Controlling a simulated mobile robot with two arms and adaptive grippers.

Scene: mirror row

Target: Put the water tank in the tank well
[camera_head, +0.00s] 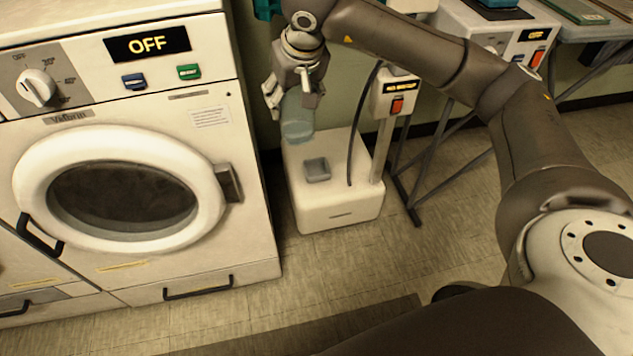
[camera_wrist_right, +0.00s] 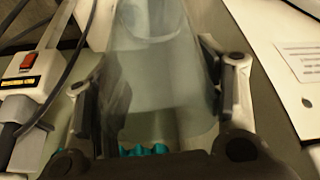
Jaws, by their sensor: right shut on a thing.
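The water tank (camera_head: 297,117) is a translucent blue-grey container. My right gripper (camera_head: 297,98) is shut on it and holds it above the back left part of a white floor-standing base. In the right wrist view the tank (camera_wrist_right: 160,85) fills the middle between the two fingers of the gripper (camera_wrist_right: 160,100). The tank well (camera_head: 317,170) is a grey square recess in the top of the white base (camera_head: 340,210). The tank is behind and to the left of the well in the head view, apart from it. My left gripper is not in view.
A washer (camera_head: 130,180) with an OFF display stands close on the left of the base. A post with a red switch box (camera_head: 397,95) and a dark hose (camera_head: 352,145) rise from the base's right side. A folding-leg table (camera_head: 590,35) stands further right. The floor in front is clear.

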